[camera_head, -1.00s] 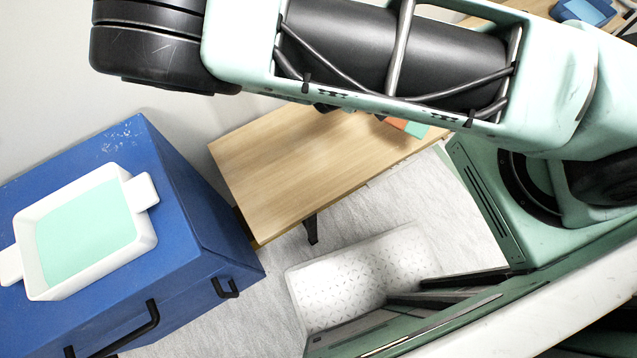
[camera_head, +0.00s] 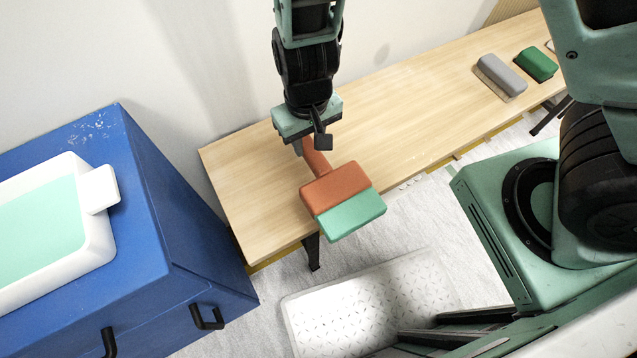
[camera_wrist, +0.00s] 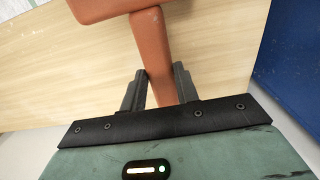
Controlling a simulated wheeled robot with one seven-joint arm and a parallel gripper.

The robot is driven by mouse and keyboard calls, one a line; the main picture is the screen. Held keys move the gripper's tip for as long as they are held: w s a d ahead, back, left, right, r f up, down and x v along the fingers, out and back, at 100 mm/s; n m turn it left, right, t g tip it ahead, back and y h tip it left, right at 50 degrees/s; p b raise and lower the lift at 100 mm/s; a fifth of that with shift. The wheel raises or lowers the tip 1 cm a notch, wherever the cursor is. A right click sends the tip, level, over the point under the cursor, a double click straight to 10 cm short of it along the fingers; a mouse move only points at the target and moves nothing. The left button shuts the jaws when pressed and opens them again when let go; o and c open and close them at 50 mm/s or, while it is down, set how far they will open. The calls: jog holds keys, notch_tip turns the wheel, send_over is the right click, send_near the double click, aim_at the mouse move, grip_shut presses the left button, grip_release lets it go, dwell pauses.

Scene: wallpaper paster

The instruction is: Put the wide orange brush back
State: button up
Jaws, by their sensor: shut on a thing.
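The wide orange brush (camera_head: 337,188) has an orange handle and block with a mint-green lower part. My gripper (camera_head: 312,146) is shut on its handle, and the brush head points toward the front of the picture. The brush is over the near edge of the wooden table (camera_head: 240,170); I cannot tell how high above the top it is. In the wrist view the handle (camera_wrist: 152,45) runs between my gripper's two fingers (camera_wrist: 160,88), and part of the orange block (camera_wrist: 100,8) shows at the top.
A white tray (camera_head: 100,255) with mint-green contents stands on a blue cabinet (camera_head: 185,235) at the left. A grey block (camera_head: 500,75) and a green block (camera_head: 537,64) lie at the table's far right. A white patterned step (camera_head: 350,310) is on the floor. The table's middle is clear.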

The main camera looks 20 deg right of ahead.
notch_tip(320, 180, down, 9)
jog(key=b, duration=0.2)
jog(key=shift+r+b, duration=0.1)
jog(key=shift+b, duration=0.25)
jog(key=o, duration=1.1)
notch_tip(320, 180, up, 12)
jog(key=p, duration=0.4)
jog(key=s+d+r+n, duration=0.1)
jog(key=s+r, duration=0.3)
jog(key=r, duration=0.2)
jog(key=s+d+r+n, duration=0.1)
jog(key=s+r+n, duration=0.1)
jog(key=r, duration=0.4)
jog(key=s+d+r+n, duration=0.2)
jog(key=s+r, duration=0.3)
jog(key=r, duration=0.1)
jog(key=shift+s, duration=0.35)
